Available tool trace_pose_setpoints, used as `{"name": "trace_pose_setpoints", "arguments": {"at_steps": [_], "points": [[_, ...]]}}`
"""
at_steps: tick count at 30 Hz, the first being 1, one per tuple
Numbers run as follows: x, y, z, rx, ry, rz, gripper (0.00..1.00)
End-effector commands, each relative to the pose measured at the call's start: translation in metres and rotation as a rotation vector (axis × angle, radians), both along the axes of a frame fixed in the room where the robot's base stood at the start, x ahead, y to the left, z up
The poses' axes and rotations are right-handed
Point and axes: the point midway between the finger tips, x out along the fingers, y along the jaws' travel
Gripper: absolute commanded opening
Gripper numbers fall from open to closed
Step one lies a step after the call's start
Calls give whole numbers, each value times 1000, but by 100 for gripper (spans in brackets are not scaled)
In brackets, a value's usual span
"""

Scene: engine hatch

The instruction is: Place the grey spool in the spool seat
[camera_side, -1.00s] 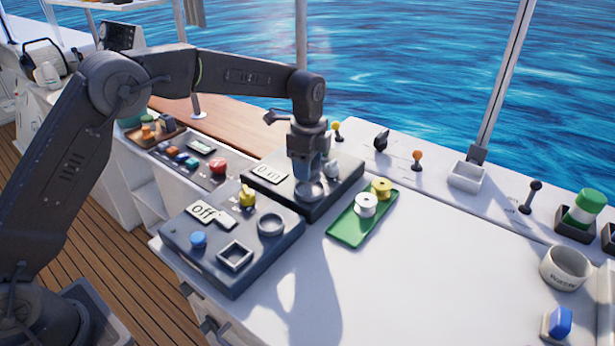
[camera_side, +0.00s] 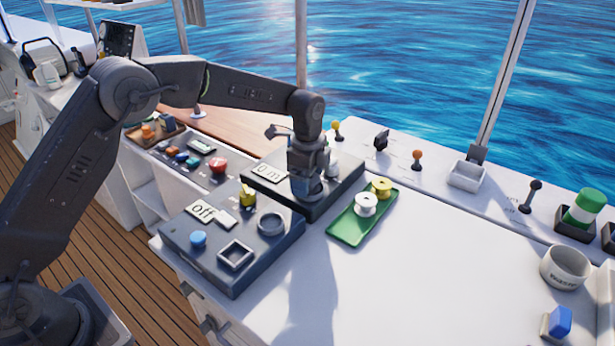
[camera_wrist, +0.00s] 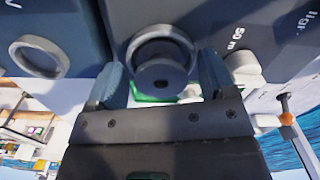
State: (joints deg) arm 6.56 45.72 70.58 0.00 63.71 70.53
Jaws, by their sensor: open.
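My gripper (camera_side: 308,190) is low over the dark box with the "0 m" plate. In the wrist view its two fingers (camera_wrist: 163,74) stand apart, one on each side of the grey spool (camera_wrist: 162,80). I cannot tell how deep the spool sits in the ring. In the side view my gripper mostly hides the spool and seat.
A green tray (camera_side: 346,232) with a white spool (camera_side: 366,204) and a yellow spool (camera_side: 381,188) lies right of the box. The "off" box (camera_side: 225,268) with another round ring (camera_side: 271,223) is in front. A pale knob (camera_wrist: 243,66) stands close to my right finger.

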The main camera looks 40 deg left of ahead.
Motion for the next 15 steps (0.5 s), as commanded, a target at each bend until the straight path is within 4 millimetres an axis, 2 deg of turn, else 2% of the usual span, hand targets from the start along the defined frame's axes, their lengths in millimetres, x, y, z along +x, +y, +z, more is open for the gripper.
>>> {"name": "trace_pose_setpoints", "arguments": {"at_steps": [5, 8, 11, 15], "points": [[0, 0, 2, 0, -1, 0, 77], [1, 0, 9, 0, -3, 0, 77], [1, 0, 24, -1, -5, 0, 77], [1, 0, 54, -1, -6, 0, 77]]}}
